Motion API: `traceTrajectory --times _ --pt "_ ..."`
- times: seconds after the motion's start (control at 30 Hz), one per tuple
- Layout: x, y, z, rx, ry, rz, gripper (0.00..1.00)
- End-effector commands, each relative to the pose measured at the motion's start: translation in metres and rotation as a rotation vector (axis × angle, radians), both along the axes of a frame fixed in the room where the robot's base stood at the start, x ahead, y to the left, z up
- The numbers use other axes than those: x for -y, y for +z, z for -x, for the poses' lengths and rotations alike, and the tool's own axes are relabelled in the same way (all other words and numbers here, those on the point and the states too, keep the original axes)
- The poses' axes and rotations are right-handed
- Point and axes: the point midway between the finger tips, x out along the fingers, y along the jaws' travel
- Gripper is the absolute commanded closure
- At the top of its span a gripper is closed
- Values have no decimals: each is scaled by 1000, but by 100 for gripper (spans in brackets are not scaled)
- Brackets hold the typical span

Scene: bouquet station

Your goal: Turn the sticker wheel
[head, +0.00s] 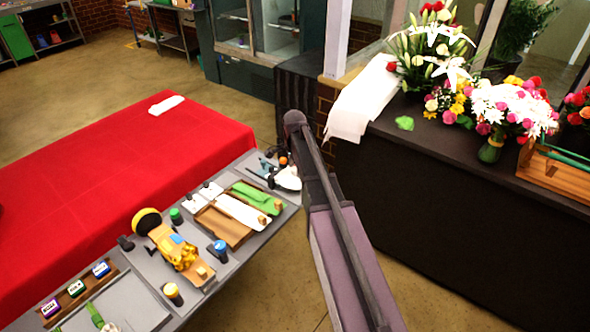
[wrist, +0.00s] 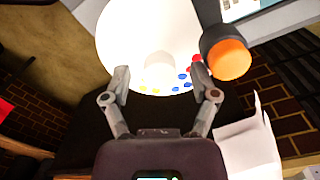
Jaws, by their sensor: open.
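The sticker wheel (wrist: 135,35) is a large white disc in the wrist view, with small red, blue, green and yellow dots near its lower right part. A paler round hub (wrist: 158,68) stands out at its middle. My gripper (wrist: 160,82) is open, with one finger on each side of the hub and nothing visibly held. I cannot tell whether the fingers touch the wheel. In the head view a white rounded piece (head: 288,179) at the grey table's far right corner appears to be the wheel, partly hidden by my arm.
An orange-ended dark knob (wrist: 229,60) is close to my right finger in the wrist view. The grey table (head: 240,265) holds a yellow tool (head: 175,248), a wooden tray (head: 222,228) and small jars. A red-covered table (head: 100,175) and a dark flower counter (head: 450,190) stand either side.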

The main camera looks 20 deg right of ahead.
Motion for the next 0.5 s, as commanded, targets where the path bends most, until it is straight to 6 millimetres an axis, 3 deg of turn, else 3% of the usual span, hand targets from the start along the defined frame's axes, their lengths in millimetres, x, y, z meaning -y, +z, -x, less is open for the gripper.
traceTrajectory --times 0.1,0.3,0.37,0.5 --pt "0 0 0 0 0 0 27" --pt "0 0 0 0 0 0 86" --pt "0 0 0 0 0 0 100" --pt "0 0 0 0 1 0 100"
